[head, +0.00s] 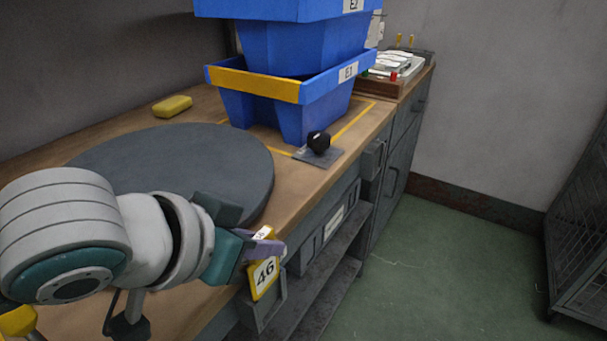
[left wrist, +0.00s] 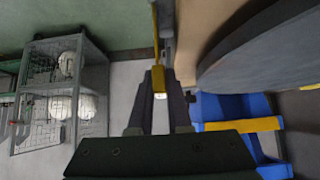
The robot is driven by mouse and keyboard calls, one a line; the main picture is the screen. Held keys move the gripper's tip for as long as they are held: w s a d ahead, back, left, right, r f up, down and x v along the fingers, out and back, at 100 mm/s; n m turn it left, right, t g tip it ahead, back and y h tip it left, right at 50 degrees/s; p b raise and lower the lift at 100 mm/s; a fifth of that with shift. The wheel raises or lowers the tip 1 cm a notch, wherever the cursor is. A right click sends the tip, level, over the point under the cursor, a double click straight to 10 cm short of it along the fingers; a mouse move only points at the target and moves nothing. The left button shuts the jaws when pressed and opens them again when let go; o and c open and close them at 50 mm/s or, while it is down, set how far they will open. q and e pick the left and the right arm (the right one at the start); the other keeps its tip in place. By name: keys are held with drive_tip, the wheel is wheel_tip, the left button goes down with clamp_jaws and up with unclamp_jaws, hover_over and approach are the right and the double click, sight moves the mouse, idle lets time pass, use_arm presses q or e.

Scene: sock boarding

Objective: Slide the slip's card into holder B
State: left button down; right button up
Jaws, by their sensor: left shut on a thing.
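My left gripper (head: 262,247) is shut on a yellow-framed card (head: 264,278) with a white face reading 46. The card hangs slightly tilted at the bench's front edge. A grey holder (head: 268,308) on the bench front is just behind and below the card; I cannot tell whether the card touches it or is inside it. Its letter is not readable. In the left wrist view the card (left wrist: 156,48) shows edge-on beyond the fingertips (left wrist: 159,85), close beside the bench front. Another grey holder (head: 373,160) is farther along the bench. My right gripper is not in view.
A grey round turntable (head: 170,165) lies on the wooden bench. Stacked blue bins (head: 310,105), a black knob on a grey plate (head: 318,144) and a yellow block (head: 172,106) are behind. Open shelves (head: 330,270) are below. The green floor (head: 450,260) at right is clear.

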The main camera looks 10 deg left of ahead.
sight(277, 274)
use_arm(q)
drive_tip(key=shift+f+b, duration=1.5)
drive_tip(key=shift+f, duration=1.45)
drive_tip(key=shift+s+a+f, duration=0.1)
drive_tip(key=shift+f, duration=0.05)
